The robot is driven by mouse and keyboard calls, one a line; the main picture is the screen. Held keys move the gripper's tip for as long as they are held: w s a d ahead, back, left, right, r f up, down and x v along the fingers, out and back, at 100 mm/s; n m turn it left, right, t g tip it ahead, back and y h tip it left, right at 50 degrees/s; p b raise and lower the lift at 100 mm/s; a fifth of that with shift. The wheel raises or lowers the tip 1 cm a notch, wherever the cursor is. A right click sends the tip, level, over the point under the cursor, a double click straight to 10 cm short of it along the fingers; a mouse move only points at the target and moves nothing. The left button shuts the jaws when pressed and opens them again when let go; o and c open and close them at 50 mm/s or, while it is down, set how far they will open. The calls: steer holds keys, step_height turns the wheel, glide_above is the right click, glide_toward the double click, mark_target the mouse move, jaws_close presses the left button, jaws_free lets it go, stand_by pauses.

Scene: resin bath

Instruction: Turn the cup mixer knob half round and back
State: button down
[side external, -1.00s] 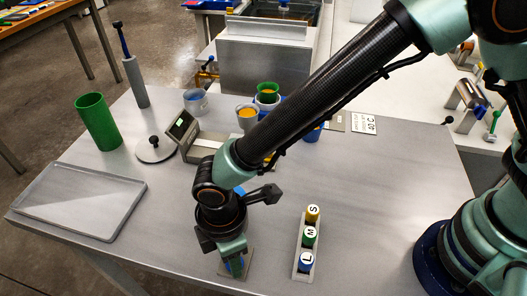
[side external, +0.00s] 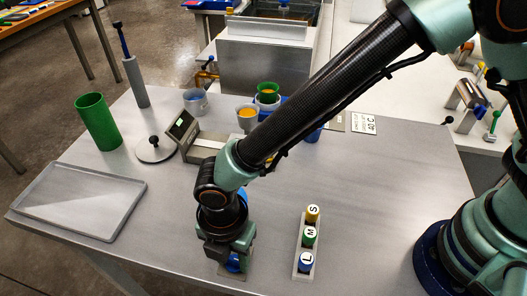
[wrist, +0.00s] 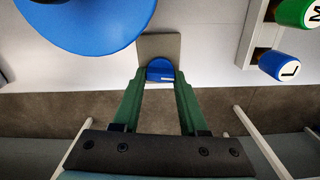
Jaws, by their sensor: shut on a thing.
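The mixer knob (wrist: 160,72) is blue with a white mark on it. It sits on a small grey plate (wrist: 158,45) near the table's front edge. My gripper (wrist: 160,80) points down with its two green fingers on either side of the knob, shut on it. In the side external view my gripper (side external: 232,262) is low over the plate, and only a bit of the blue knob shows there. A large blue round thing (wrist: 90,20) lies just beyond the plate in the wrist view; my arm mostly hides it in the side view.
A rack (side external: 305,250) with yellow S, green M and blue L pieces stands right of my gripper. A grey tray (side external: 80,203) lies at the left, with a green cylinder (side external: 97,122) behind it. Cups (side external: 246,116) stand at the back. The table's front edge is close.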

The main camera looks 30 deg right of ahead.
mark_target(233, 261)
steer(key=shift+n, duration=0.3)
steer(key=shift+c, duration=2.2)
jaws_free()
steer(key=shift+r, duration=0.15)
step_height(233, 261, up, 12)
steer(key=shift+d, duration=0.1)
